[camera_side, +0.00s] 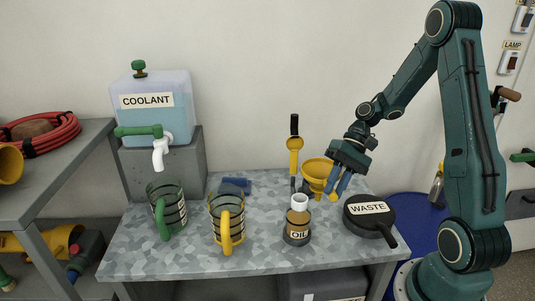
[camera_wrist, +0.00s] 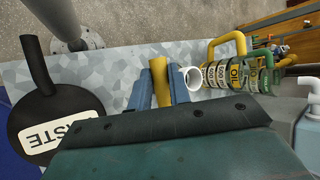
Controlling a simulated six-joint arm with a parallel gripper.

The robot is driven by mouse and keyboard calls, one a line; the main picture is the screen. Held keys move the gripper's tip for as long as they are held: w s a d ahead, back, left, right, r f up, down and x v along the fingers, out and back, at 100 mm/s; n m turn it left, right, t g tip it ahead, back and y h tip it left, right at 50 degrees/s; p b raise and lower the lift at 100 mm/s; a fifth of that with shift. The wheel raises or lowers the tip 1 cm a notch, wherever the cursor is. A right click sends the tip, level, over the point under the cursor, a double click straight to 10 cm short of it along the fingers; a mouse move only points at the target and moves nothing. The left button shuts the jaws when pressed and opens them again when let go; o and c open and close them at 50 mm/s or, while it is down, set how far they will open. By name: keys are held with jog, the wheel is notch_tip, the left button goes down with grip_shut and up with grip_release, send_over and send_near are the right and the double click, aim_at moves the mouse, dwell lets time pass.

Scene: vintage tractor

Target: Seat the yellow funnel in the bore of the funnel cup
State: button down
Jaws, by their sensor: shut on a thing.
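The yellow funnel (camera_side: 317,170) is held in the air above the back right of the table. My gripper (camera_side: 338,187) has its blue fingers shut on a yellow part of it. In the wrist view, the fingers (camera_wrist: 160,88) point away from the camera with a yellow strip of the funnel (camera_wrist: 160,75) between them. A white open-topped ring (camera_side: 299,202), likely the funnel cup, tops an amber container labelled OIL, left of and in front of my fingers. The wrist view shows its round opening (camera_wrist: 193,78) just right of the fingers. The funnel's lower end is not clear.
A black WASTE pan (camera_side: 370,213) sits close on the right. A yellow tool (camera_side: 294,158) stands upright behind the OIL container. A yellow-handled mug (camera_side: 227,220) and a green-handled mug (camera_side: 167,208) stand left. The table (camera_side: 150,260) is bare along its front left.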

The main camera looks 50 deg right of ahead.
aim_at(323, 165)
jog(key=shift+w+d+f, duration=0.15)
jog(key=shift+w+d, duration=1.85)
jog(key=shift+d, duration=0.05)
jog(key=shift+w+d+f, duration=0.1)
jog(key=shift+w+d, duration=1.9)
jog(key=shift+f, duration=2.5)
jog(key=c, duration=1.2)
grip_release()
jog(key=shift+c, duration=0.2)
jog(key=v, duration=0.7)
jog(key=shift+d, duration=0.15)
jog(key=shift+w+r, duration=0.1)
jog(key=shift+r, duration=0.15)
